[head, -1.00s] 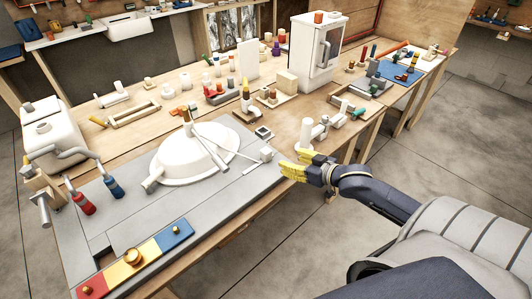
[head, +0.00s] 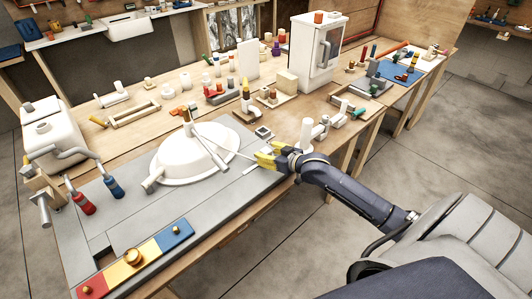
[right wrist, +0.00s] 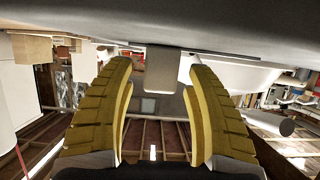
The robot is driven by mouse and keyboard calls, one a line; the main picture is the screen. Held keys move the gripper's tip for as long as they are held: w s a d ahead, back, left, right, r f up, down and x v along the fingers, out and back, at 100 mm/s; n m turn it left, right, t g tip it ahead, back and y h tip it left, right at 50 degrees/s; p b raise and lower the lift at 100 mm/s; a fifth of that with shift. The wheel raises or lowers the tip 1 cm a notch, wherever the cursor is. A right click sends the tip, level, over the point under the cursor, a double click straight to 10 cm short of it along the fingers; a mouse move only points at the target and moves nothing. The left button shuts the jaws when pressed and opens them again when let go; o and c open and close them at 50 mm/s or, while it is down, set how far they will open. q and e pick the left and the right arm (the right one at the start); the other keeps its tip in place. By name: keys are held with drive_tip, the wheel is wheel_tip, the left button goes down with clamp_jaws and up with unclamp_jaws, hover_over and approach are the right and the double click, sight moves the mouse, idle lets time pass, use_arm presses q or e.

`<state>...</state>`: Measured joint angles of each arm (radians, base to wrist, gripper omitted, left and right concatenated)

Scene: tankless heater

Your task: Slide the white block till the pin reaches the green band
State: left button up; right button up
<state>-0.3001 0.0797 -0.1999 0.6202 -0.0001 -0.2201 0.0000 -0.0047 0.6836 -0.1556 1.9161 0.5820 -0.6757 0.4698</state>
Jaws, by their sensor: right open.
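My right gripper (head: 262,157), with yellow fingers, is at the right end of the grey panel (head: 215,205). In the right wrist view its two fingers (right wrist: 163,85) stand open and apart. The white block (right wrist: 163,70) shows between and just beyond the fingertips, with a gap on both sides. In the head view the fingers hide the block. A thin rod (head: 225,147) runs from the white dome (head: 185,160) towards it. I cannot make out the pin or a green band. My left gripper is not in view.
Red (head: 82,202) and blue (head: 113,187) handled levers stand at the panel's left. A red, yellow and blue strip (head: 155,252) lies at its front. A white cylinder (head: 306,133) stands right of the gripper, close to my arm.

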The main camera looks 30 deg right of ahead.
drive_tip(key=shift+w+a+f, duration=0.1)
drive_tip(key=shift+w+f, duration=0.1)
drive_tip(key=shift+w, duration=0.3)
drive_tip(key=shift+c, duration=0.2)
clamp_jaws()
